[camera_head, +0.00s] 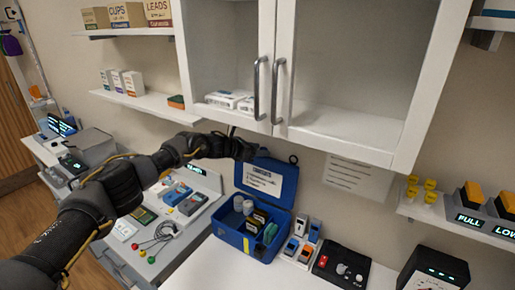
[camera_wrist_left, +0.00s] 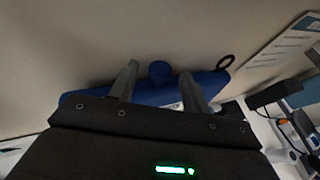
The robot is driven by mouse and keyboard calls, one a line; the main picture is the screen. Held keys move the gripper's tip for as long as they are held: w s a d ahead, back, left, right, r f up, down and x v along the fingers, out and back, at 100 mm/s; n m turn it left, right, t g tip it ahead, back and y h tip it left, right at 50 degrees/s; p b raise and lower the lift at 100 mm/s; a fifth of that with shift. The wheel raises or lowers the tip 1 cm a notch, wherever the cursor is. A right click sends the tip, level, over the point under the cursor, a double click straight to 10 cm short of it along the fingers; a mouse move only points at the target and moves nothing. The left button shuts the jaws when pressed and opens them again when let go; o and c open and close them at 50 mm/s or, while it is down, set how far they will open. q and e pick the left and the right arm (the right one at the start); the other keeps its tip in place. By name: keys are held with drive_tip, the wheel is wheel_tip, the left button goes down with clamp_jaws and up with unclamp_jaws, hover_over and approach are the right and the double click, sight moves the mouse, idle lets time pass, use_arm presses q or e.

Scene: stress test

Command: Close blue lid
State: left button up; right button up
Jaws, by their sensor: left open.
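The blue lid (camera_head: 286,183) stands open and roughly upright at the back of the blue box (camera_head: 232,237), with a white label on its inner face. The box holds white jars and several small packs. My left gripper (camera_head: 246,147) is at the lid's upper left edge, in front of the wall below the cabinet. In the left wrist view the blue lid (camera_wrist_left: 160,96) lies across and beyond the open fingers, with a round blue knob (camera_wrist_left: 158,70) showing between the gripper's tips (camera_wrist_left: 159,68). I cannot tell whether the fingers touch the lid. My right gripper is out of view.
A wall cabinet (camera_head: 345,130) with glass doors hangs just above my left gripper. A rack of small devices (camera_head: 302,243) and a black device (camera_head: 341,266) stand right of the box. A grey cart (camera_head: 150,262) with instruments is at its left.

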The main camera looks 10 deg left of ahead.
use_arm(q)
drive_tip(key=shift+c, duration=0.3)
clamp_jaws()
drive_tip(key=shift+s, duration=0.1)
drive_tip(key=s+a+f+m+t+h+b, duration=0.1)
drive_tip(key=s+b, duration=0.4)
drive_tip(key=b, duration=0.6)
drive_tip(key=s+a+f+m+t+h+b, duration=0.1)
drive_tip(key=s+a+f+t+h+b, duration=0.2)
drive_tip(key=b, duration=0.9)
drive_tip(key=shift+s+a+f+t, duration=0.25)
drive_tip(key=shift+s+a+t, duration=0.35)
drive_tip(key=shift+s, duration=1.15)
